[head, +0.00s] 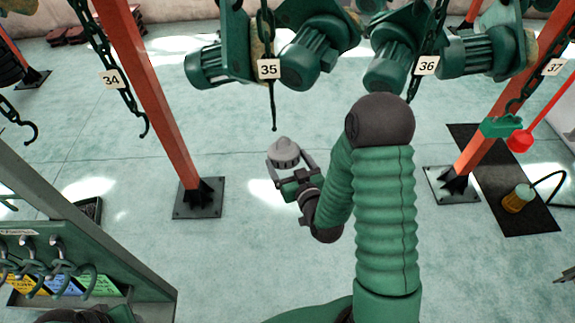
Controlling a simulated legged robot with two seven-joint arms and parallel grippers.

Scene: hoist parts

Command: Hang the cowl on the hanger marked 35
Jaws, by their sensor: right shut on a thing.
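A grey dome-shaped cowl (284,150) is held upright between the fingers of my right gripper (290,163), which is shut on it. The tag 35 (268,69) marks a hanger whose thin dark line (274,110) hangs down from the green hoist. In the picture, the lower end of this line is just above and slightly left of the cowl's top, with a small gap. I cannot tell their distance in depth. My left gripper is not in view.
Chains with hooks tagged 34 (111,79), 36 (426,65) and 37 (554,67) hang to either side. Orange posts (150,95) stand left and right on black floor plates. A green rack (120,270) with hooks is at lower left. The floor between the posts is clear.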

